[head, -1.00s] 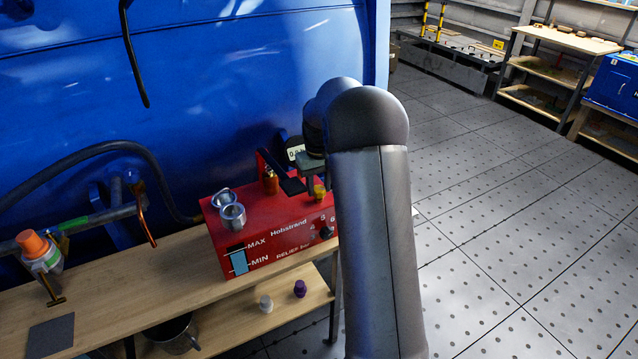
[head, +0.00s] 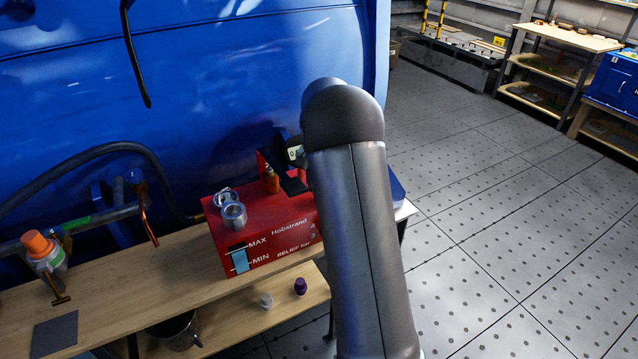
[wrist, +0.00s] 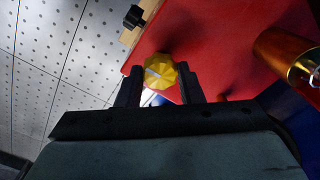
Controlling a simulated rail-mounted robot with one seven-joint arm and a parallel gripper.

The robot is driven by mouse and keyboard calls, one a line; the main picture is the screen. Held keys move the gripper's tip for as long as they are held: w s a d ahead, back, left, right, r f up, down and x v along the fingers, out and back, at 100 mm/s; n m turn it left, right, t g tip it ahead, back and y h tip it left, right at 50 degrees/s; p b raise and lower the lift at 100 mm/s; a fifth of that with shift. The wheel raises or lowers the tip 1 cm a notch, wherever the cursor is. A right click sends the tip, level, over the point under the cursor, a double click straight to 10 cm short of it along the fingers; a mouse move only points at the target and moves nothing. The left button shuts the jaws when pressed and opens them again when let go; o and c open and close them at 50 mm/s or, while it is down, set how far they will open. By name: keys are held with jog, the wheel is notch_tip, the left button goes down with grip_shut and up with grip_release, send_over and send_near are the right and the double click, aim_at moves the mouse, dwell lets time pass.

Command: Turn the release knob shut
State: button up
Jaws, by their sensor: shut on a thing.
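The release knob (wrist: 160,71) is a faceted yellow knob with a pale line on its face. In the wrist view it sits between the two dark fingers of my gripper (wrist: 158,77), which is shut on it. The knob belongs to the red pump box (head: 222,254), which stands on the wooden bench and also shows in the wrist view (wrist: 212,36). In the head view my arm hides the knob, my gripper and the right part of the box.
A brass cylinder (wrist: 290,58) stands close to the right of my gripper in the wrist view. A blue tank (head: 230,90) rises behind. The wooden bench (head: 150,290) runs left.

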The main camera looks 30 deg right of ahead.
jog(key=shift+m, duration=0.3)
jog(key=o, duration=1)
jog(key=shift+c, duration=0.2)
notch_tip(320, 180, up, 18)
jog(key=shift+f, duration=0.25)
jog(key=s+a+f+n, duration=0.2)
jog(key=s+a+n, duration=0.3)
jog(key=s+a, duration=0.8)
jog(key=s+a+f+n, duration=0.1)
jog(key=s+f, duration=0.1)
jog(key=s, duration=0.4)
jog(key=s+a+f+n, duration=0.2)
jog(key=s+f, duration=0.1)
jog(key=s, duration=0.4)
jog(key=s+a+f+n+p, duration=0.1)
jog(key=s+a+f+n, duration=0.1)
jog(key=s, duration=0.5)
jog(key=shift+a+f, duration=0.15)
jog(key=shift+f, duration=0.6)
